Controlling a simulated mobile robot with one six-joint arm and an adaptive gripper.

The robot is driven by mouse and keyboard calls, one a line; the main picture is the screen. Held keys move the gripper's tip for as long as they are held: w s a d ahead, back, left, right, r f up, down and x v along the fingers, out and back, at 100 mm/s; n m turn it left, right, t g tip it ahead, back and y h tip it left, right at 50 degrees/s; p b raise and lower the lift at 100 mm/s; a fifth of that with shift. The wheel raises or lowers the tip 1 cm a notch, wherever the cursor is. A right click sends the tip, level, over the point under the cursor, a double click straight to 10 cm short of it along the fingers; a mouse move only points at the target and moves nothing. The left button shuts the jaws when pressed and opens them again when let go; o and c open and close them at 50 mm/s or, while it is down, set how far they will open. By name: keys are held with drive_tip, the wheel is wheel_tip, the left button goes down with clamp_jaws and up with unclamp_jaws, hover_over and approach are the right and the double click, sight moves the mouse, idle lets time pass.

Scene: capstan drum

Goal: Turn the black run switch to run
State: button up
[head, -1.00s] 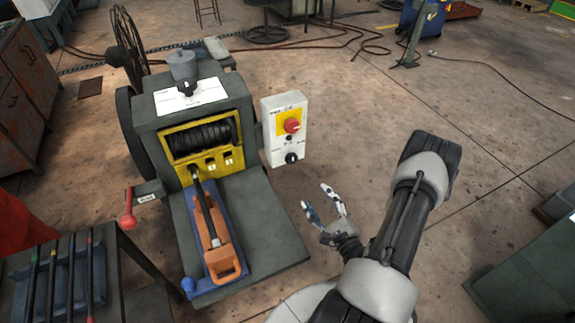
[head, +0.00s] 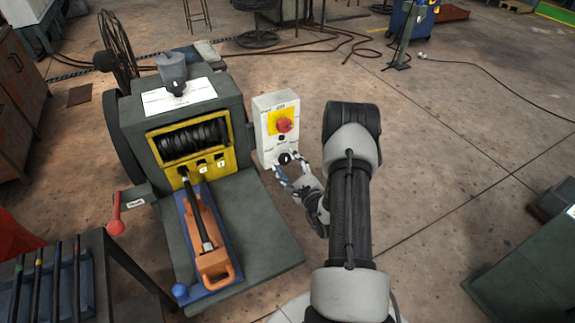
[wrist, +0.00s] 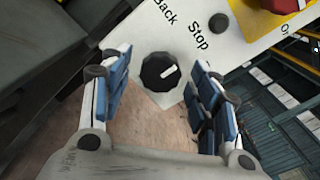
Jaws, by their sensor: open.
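The black run switch (head: 284,158) is a round knob low on the white control box (head: 263,128). In the wrist view the black run switch (wrist: 160,72) shows a white pointer line slanting toward the upper right, on the side of the word "Stop"; "Back" is printed to its left. Any run label is out of sight. My gripper (head: 288,172) is at the lower part of the box. In the wrist view my gripper (wrist: 158,88) is open, with one blue-padded finger on each side of the knob. I cannot tell whether either touches it.
A red knob (head: 284,125) on a yellow plate sits above the switch. The capstan drum (head: 193,138) stands left of the box, with an orange-handled lever (head: 213,262) in front. A red-ended lever (head: 116,227) sticks out at left. Open floor lies to the right.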

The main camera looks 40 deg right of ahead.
drive_tip(key=shift+w, duration=0.15)
drive_tip(key=shift+c, duration=0.2)
drive_tip(key=c, duration=1)
drive_tip(key=shift+m, duration=0.3)
drive_tip(key=m, duration=0.4)
drive_tip(key=shift+m, duration=0.3)
drive_tip(key=m, duration=0.4)
drive_tip(key=shift+m, duration=0.3)
